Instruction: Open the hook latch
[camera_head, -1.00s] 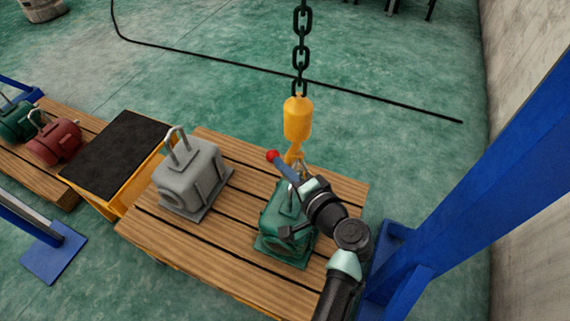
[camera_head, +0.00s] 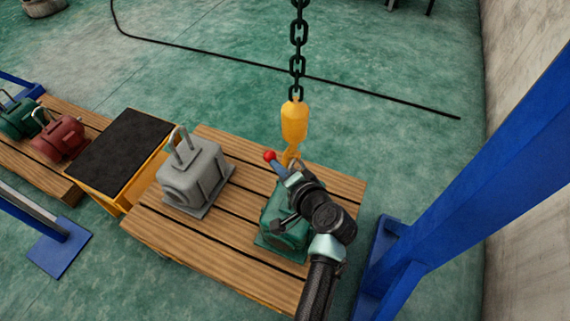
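A yellow hook block (camera_head: 294,122) hangs from a black chain (camera_head: 298,40) above the right part of the wooden pallet table (camera_head: 215,245). Its yellow hook (camera_head: 291,155) reaches down to the top of a green motor housing (camera_head: 282,238). A lever with a red ball end (camera_head: 269,156) sticks out to the left beside the hook. My gripper (camera_head: 284,176) is at this lever, just below the hook. My arm hides part of the green housing and the hook tip. The latch cannot be made out, nor whether my fingers are closed.
A grey housing with a lifting loop (camera_head: 192,175) stands left on the same table. A black-topped yellow stand (camera_head: 122,150) is farther left, then red (camera_head: 60,140) and green housings. A blue steel post (camera_head: 460,195) rises close on the right.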

